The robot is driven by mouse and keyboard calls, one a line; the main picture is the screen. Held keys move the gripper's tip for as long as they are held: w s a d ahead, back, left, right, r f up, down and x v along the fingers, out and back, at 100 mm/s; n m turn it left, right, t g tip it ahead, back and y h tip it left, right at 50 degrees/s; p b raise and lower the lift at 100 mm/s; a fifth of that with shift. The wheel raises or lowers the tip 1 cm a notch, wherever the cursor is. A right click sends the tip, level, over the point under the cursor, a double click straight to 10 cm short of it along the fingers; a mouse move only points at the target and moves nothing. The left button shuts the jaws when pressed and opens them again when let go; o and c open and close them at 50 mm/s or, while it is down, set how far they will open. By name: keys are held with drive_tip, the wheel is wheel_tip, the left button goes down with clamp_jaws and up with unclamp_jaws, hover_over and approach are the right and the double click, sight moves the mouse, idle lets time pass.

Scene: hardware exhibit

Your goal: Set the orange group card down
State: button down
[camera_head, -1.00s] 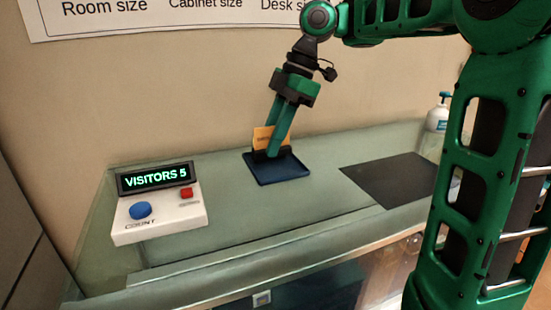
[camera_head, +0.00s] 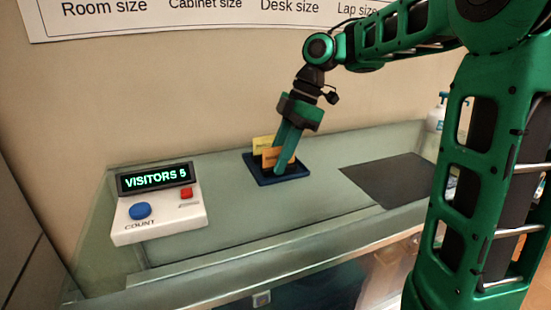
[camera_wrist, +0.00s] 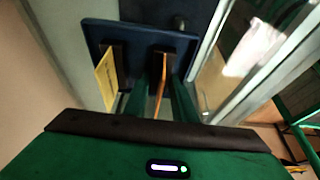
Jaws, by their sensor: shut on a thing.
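The orange group card (camera_head: 268,158) is upright between the fingers of my gripper (camera_head: 281,166), low over the dark blue tray (camera_head: 297,172). In the wrist view the orange card (camera_wrist: 160,80) shows nearly edge-on between the two green fingers (camera_wrist: 158,100). Its far end is at the right dark holder on the tray (camera_wrist: 125,32). I cannot tell whether its lower edge touches the holder. A yellow card (camera_head: 262,142) stands behind it; in the wrist view the yellow card (camera_wrist: 106,82) is at the left holder, apart from my fingers.
A white counter box (camera_head: 165,215) with a blue button and a display reading "VISITORS 5" stands to the left. A dark flat mat (camera_head: 390,180) lies right of the tray. A pump bottle (camera_head: 436,115) stands at the back right. The wall is close behind the tray.

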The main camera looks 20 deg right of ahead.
drive_tip(key=c, duration=1.7)
unclamp_jaws()
drive_tip(key=shift+c, duration=0.2)
drive_tip(key=shift+v, duration=3.8)
drive_tip(key=shift+d, duration=0.1)
